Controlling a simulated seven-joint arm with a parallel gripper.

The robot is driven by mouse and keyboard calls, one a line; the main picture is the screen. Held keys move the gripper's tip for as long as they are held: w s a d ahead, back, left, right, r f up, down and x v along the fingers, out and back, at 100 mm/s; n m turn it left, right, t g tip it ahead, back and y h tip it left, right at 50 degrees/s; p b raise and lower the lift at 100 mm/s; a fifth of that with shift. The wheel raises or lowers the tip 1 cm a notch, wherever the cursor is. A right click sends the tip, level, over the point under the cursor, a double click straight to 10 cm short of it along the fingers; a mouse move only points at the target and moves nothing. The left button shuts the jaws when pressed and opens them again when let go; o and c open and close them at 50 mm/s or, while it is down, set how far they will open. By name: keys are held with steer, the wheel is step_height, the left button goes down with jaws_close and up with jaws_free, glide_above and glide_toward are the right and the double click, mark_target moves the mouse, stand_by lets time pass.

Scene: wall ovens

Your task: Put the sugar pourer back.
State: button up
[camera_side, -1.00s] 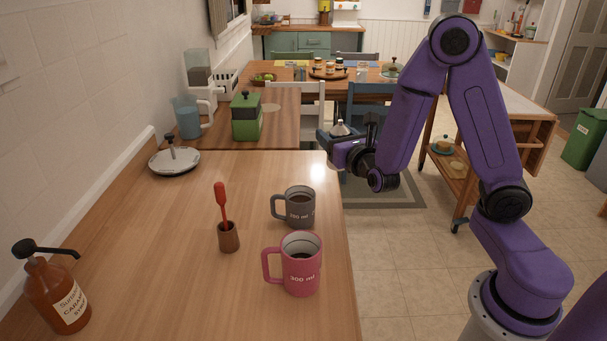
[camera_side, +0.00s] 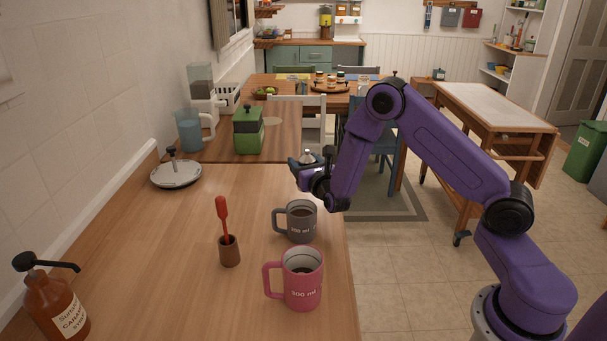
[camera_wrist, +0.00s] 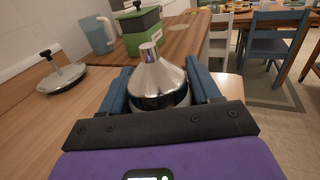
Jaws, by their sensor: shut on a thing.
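The sugar pourer shows its shiny metal cone top and spout in the wrist view (camera_wrist: 157,80); its lower body is mostly hidden by my gripper. In the side view only its metal top (camera_side: 308,157) shows. My gripper (camera_wrist: 160,88) is shut on the sugar pourer, with a blue finger on each side of it. In the side view my gripper (camera_side: 305,165) is at the right edge of the wooden counter, behind the grey mug. The pourer looks roughly upright. I cannot tell whether its base touches the counter.
On the counter (camera_side: 180,290) stand a grey mug (camera_side: 299,222), a pink mug (camera_side: 302,281), a red-handled tool in a brown holder (camera_side: 229,251), a syrup bottle (camera_side: 52,305) and a round lid (camera_side: 176,175). A green canister (camera_side: 248,133) and blue jug (camera_side: 188,131) stand farther back.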

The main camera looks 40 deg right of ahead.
steer(key=shift+w+d+f, duration=0.1)
steer(key=shift+w+f, duration=0.2)
steer(key=shift+f, duration=1.5)
steer(key=shift+f, duration=0.1)
steer(key=o, duration=1.2)
steer(key=shift+c, duration=0.2)
